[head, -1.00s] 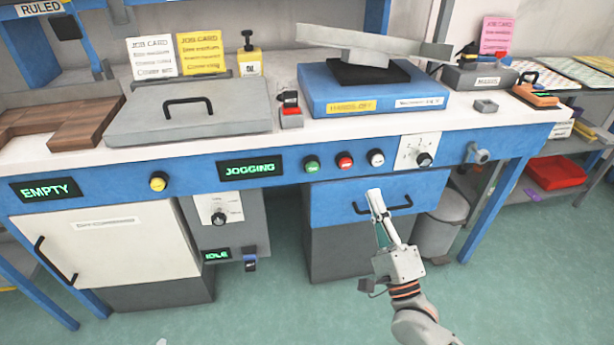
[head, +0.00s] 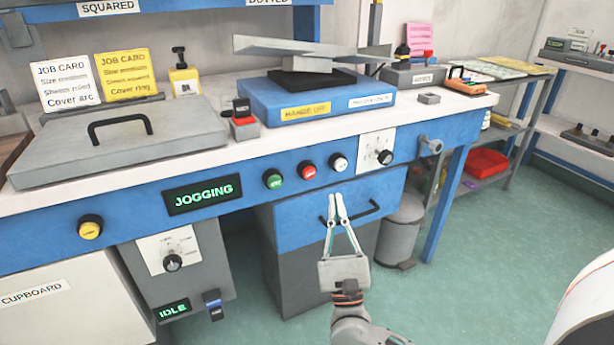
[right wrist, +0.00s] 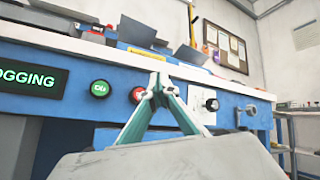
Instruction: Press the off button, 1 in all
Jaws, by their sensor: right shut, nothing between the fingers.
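The red button (head: 308,171) sits on the blue front panel of the bench, between a green button (head: 272,180) and a white button (head: 338,162). Its lettering is too small to read surely. In the right wrist view the red button (right wrist: 137,95) shows just left of the fingertips, partly behind them. My right gripper (head: 340,203) is shut and empty, below the buttons in the head view and in front of the blue drawer. I see no contact with any button. The display (head: 204,193) left of the buttons reads JOGGING. My left gripper is not in view.
A dial (head: 384,157) and a grey knob (head: 430,145) lie right of the buttons. The drawer handle (head: 365,214) juts out near my right gripper. A yellow button (head: 90,228) is far left. A bin (head: 398,235) stands beside the drawer unit. Floor at the right is clear.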

